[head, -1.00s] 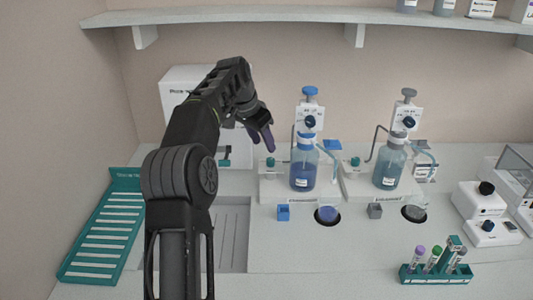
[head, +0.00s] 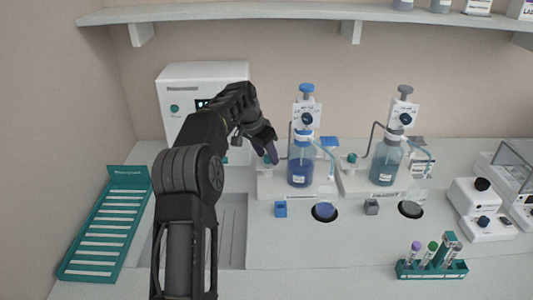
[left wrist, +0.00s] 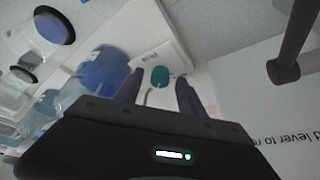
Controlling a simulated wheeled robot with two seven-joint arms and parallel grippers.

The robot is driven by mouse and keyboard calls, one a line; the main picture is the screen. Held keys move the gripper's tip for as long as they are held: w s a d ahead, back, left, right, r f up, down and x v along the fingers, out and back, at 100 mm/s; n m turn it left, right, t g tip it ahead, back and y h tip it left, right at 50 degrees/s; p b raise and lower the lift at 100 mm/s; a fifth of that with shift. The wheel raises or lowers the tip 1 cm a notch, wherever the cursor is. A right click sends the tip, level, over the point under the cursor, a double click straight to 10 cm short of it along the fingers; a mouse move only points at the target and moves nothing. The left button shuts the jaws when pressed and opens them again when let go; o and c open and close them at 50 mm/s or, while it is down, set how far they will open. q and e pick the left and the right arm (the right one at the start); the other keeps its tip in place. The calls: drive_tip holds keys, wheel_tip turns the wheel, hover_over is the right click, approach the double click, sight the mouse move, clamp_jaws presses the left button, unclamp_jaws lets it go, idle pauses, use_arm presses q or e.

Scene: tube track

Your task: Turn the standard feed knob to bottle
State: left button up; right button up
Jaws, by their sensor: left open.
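A teal knob (head: 266,159) sits on the white base of the left, blue dispenser station, beside a bottle of blue liquid (head: 301,172). My left gripper (head: 271,153) is open right at this knob, and its purple fingers partly cover it in the head view. In the left wrist view the teal knob (left wrist: 160,76) shows between the two spread fingertips; I cannot tell whether they touch it. A similar teal knob (head: 351,158) is on the right, grey station with its own bottle (head: 385,166). The knob labels are too small to read. My right gripper is not in view.
A white box-shaped machine (head: 203,75) stands behind my left arm. A teal rack (head: 103,235) lies at the left. A tube rack (head: 432,269) is at the front right. Small blue (head: 281,209) and grey (head: 371,207) blocks stand before the stations. The front middle counter is clear.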

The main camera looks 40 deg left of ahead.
use_arm(q)
clamp_jaws()
idle(0.4)
drive_tip(key=shift+n, duration=0.5)
drive_tip(key=n, duration=0.1)
drive_tip(key=n+y, duration=0.1)
drive_tip(key=n, duration=0.1)
drive_tip(key=n+y, duration=0.1)
drive_tip(key=shift+d+r+b, duration=0.1)
drive_tip(key=shift+d+b, duration=0.15)
drive_tip(key=shift+b, duration=0.05)
drive_tip(key=n+y, duration=0.1)
drive_tip(key=n, duration=0.1)
drive_tip(key=n+g+p, duration=0.1)
drive_tip(key=n, duration=0.2)
drive_tip(key=shift+w+y, duration=0.1)
drive_tip(key=shift+y, duration=0.3)
drive_tip(key=shift+n, duration=0.3)
